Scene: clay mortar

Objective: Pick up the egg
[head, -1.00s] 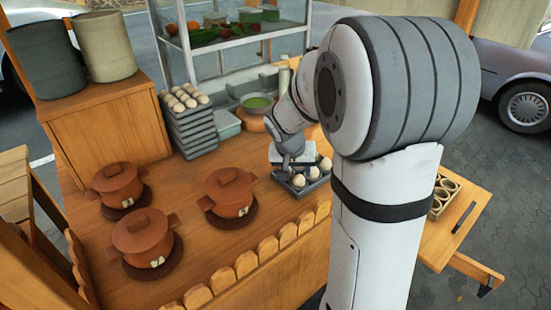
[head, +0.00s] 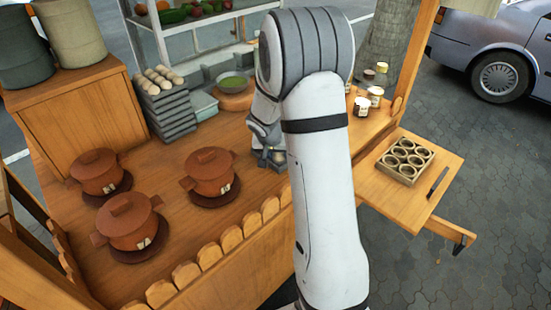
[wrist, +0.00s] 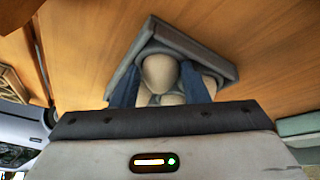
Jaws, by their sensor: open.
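In the wrist view a pale egg (wrist: 160,72) sits in a dark grey tray (wrist: 198,49). More pale eggs (wrist: 166,99) sit close by in the same tray, partly hidden by my gripper. My gripper (wrist: 158,88) is open, with its two dark blue fingers reaching down at either side of the nearest eggs. I cannot tell whether the fingers touch an egg. In the head view my gripper (head: 268,160) is low over the counter, right of the brown pots, and my arm hides most of the tray there.
Several lidded brown pots (head: 130,222) stand on the wooden counter (head: 165,175) to the left. A stack of grey trays with eggs (head: 165,80) and a bowl with green contents (head: 233,88) are behind. Small jars (head: 362,105) stand to the right. A side shelf holds a cup crate (head: 404,160).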

